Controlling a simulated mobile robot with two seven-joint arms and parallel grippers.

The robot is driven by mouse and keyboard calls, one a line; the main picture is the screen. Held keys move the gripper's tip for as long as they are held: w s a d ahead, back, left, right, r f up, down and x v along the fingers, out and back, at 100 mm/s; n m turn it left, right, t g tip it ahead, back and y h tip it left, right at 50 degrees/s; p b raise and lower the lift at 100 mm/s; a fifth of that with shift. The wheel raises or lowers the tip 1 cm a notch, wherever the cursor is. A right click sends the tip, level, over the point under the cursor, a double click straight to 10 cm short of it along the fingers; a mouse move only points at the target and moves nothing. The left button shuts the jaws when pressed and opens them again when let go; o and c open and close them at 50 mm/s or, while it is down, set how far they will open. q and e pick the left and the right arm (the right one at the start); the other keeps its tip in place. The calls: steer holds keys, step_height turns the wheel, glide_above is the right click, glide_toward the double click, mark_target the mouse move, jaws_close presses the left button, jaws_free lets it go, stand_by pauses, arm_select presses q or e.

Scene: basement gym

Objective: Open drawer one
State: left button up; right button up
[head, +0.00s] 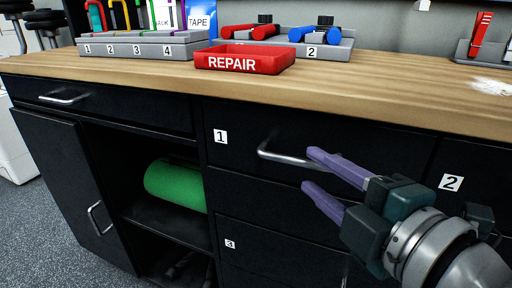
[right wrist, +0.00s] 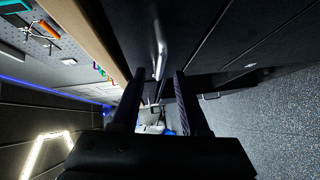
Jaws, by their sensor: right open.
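Drawer one (head: 240,155) is a black drawer front under the wooden worktop, marked with a white label "1". It looks shut, flush with the fronts around it. Its silver bar handle (head: 285,157) runs sideways, and its right part is hidden behind my upper finger. My right gripper (head: 309,170) is open at the handle, with one purple finger above and one below. In the right wrist view the handle (right wrist: 160,50) shows between the two dark fingers (right wrist: 159,74); I cannot tell whether either finger touches it. My left gripper is not in view.
A red REPAIR tray (head: 245,60) stands on the worktop (head: 130,72) above the drawer. Drawer two (head: 470,185) is at the right, drawer three (head: 255,240) below. A green roll (head: 175,185) lies in the open shelf at the left.

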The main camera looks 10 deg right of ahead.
mark_target(302, 164)
steer(key=b+x, duration=0.1)
steer(key=x, duration=0.4)
steer(key=shift+w, duration=0.1)
steer(key=shift+c, duration=0.2)
jaws_close()
stand_by(1.1)
